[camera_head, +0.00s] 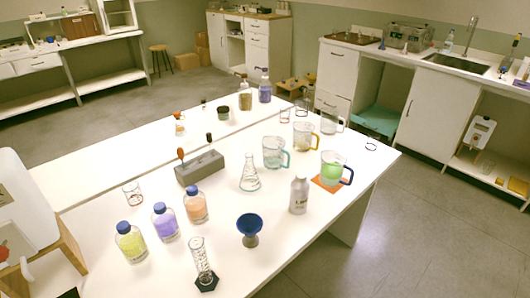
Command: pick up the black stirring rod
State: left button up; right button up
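A grey block holder (199,168) stands on the white table, left of centre. A thin upright piece with a black top (209,138) rises at the block's right end; it looks like the black stirring rod, though its shaft is too small to make out. A second piece with an orange-red top (181,155) stands at the block's left end. Neither of my grippers can be made out in the head view, and nothing is seen touching the rod or the block.
Yellow (131,242), purple (164,222) and orange (195,206) bottles stand front left of the block. A conical flask (250,174) and several jugs are to its right. A blue funnel (250,226), grey bottle (299,195) and measuring cylinder (202,261) stand nearer the front.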

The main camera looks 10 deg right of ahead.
aim_at(209, 136)
jog(key=i+l, duration=0.3)
jog(key=l, duration=0.15)
jog(key=i+l, duration=0.3)
jog(key=l, duration=0.15)
jog(key=i+l+u, duration=0.1)
jog(key=i+l, duration=0.2)
jog(key=l, duration=0.15)
